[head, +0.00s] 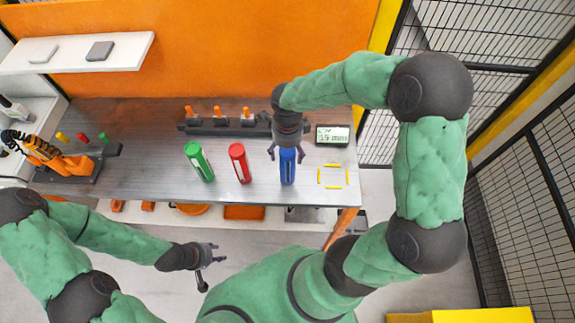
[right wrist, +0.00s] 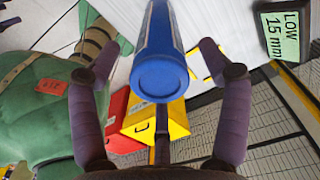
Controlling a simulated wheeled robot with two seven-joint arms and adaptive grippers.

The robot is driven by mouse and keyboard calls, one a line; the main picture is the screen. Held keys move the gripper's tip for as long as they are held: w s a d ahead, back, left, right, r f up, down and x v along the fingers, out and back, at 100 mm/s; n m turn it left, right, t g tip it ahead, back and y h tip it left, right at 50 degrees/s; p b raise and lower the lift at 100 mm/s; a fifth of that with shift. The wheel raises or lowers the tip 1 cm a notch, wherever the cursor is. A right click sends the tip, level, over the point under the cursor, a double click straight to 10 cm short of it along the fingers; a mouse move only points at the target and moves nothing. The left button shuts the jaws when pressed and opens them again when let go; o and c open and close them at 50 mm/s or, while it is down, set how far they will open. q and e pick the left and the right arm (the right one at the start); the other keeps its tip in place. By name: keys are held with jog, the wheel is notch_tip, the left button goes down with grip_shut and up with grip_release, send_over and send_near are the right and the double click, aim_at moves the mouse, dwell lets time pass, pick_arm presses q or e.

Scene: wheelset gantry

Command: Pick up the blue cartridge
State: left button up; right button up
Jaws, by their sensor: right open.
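The blue cartridge (head: 288,166) stands on the grey workbench in the head view, right of the red cartridge (head: 239,162) and the green cartridge (head: 198,161). My right gripper (head: 287,152) is over the blue cartridge's top end, with its fingers spread to either side. In the right wrist view the blue cartridge (right wrist: 160,70) lies between the open fingers of the right gripper (right wrist: 165,65), with gaps visible on both sides. My left gripper (head: 216,263) is away from the bench at lower left, empty, with its fingers apart.
A display (head: 332,135) reading 15 mm stands right of the blue cartridge, behind a square of yellow marks (head: 333,187). A dark rack (head: 217,127) with orange-topped pieces stands behind the cartridges. An orange device (head: 55,158) sits at the bench's left end.

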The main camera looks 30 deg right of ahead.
aim_at(287, 166)
jog(key=shift+f, duration=1.5)
jog(key=shift+c, duration=0.3)
grip_shut()
jog(key=shift+r, duration=0.15)
